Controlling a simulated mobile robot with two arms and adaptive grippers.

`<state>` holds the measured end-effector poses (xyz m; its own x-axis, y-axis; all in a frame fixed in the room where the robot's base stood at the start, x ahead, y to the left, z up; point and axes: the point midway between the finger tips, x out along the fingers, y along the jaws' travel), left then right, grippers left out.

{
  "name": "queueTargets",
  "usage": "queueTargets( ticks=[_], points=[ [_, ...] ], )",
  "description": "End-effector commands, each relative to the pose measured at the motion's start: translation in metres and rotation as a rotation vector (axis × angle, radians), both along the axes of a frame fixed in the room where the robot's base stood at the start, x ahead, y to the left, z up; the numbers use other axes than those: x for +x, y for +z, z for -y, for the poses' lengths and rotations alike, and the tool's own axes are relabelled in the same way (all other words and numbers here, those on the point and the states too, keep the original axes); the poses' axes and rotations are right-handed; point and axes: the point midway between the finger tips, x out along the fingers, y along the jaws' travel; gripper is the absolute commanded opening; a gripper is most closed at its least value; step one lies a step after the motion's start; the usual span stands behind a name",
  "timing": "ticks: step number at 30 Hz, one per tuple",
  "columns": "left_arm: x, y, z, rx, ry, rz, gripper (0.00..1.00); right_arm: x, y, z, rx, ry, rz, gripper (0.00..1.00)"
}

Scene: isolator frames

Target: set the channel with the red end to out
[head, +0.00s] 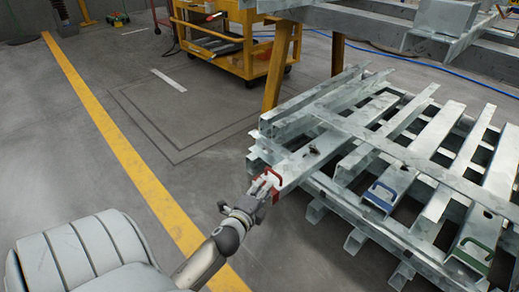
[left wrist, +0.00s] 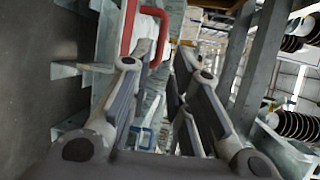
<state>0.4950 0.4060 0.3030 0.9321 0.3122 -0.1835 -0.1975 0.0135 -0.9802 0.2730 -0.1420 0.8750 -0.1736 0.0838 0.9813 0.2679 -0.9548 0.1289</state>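The channel with the red end (head: 305,164) is a grey metal channel on the near left of the stack in the head view. Its red handle (head: 275,178) is on its near end. My left gripper (head: 268,186) is right at this end, next to the handle. In the left wrist view the gripper (left wrist: 165,65) has its fingers apart. The red handle (left wrist: 164,25) stands at the tip of the left-hand finger there, and its lower part reaches toward the gap. I cannot tell whether they touch. My right gripper is not in view.
Other channels in the stack carry a blue handle (head: 380,196) and a green handle (head: 474,249). A yellow cart (head: 235,55) and a steel frame on yellow legs (head: 279,65) stand behind. The floor left of the stack, with a yellow line (head: 110,130), is clear.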

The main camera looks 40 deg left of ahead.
Motion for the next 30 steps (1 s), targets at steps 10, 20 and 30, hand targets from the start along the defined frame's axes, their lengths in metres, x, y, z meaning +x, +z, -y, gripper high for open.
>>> queueTargets(
  ticks=[10,20,30],
  points=[
    [-0.018,0.004,0.006,0.0,0.0,0.0,0.19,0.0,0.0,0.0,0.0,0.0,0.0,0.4],
    [-0.017,0.003,0.006,0.0,0.0,0.0,0.19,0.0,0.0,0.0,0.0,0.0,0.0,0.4],
    [-0.007,0.036,0.04,-0.091,-0.082,0.091,0.19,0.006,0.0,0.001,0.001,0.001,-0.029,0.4]
  ],
)
